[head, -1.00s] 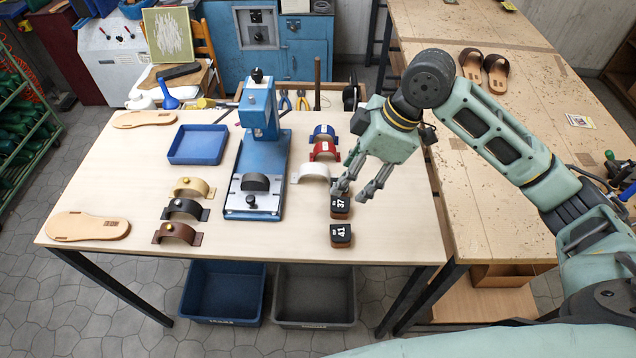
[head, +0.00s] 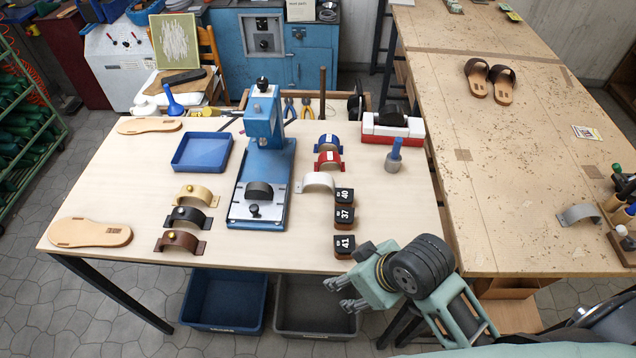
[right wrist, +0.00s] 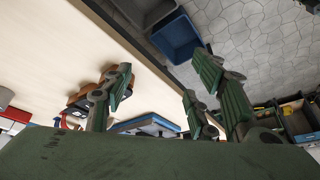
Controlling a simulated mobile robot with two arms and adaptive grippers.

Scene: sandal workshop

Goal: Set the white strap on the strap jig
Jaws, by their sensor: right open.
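The white strap (head: 319,179) is an arched band standing on the table, right of the blue press (head: 264,120) and just in front of the red strap (head: 328,159). The press carries a black domed form (head: 259,189) on its base plate, bare of any strap; I take this to be the strap jig, though no label confirms it. My right gripper (head: 339,296) is open and empty at the table's front edge, in front of the block marked 41 (head: 344,246) and well apart from the white strap. Its spread fingers show in the right wrist view (right wrist: 160,98). My left gripper is not in view.
Numbered blocks 40 (head: 344,195) and 37 (head: 344,215) stand right of the strap. A blue strap (head: 328,141), a blue-handled tool (head: 394,157) and a red-and-white holder (head: 392,128) are behind. A blue tray (head: 202,152) and several other straps lie left of the press.

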